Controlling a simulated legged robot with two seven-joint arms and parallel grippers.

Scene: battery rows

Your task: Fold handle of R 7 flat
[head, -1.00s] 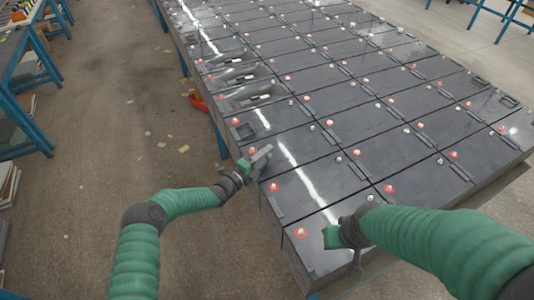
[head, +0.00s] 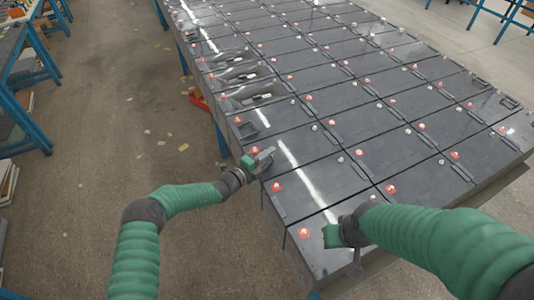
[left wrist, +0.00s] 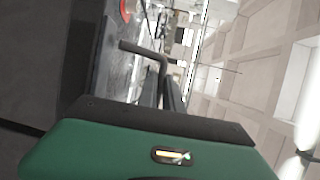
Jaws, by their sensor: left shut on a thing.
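Dark grey batteries with red and white terminal caps stand in tight rows on a long table. My left gripper (head: 264,159) is at the left end of one battery (head: 315,183), near the front of the rows. It is shut on a dark bent handle (left wrist: 146,50), which stands out past the gripper body in the left wrist view. The gripper hides the handle's base, and no label for R 7 can be read. My right gripper (head: 345,236) is over the front corner battery (head: 312,258); its fingers are mostly hidden.
Several batteries further back have raised or recessed handles (head: 254,92) on their left ends. A blue-framed shelf (head: 28,90) stands at the far left. The aisle floor (head: 120,130) between is open, with small scraps on it.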

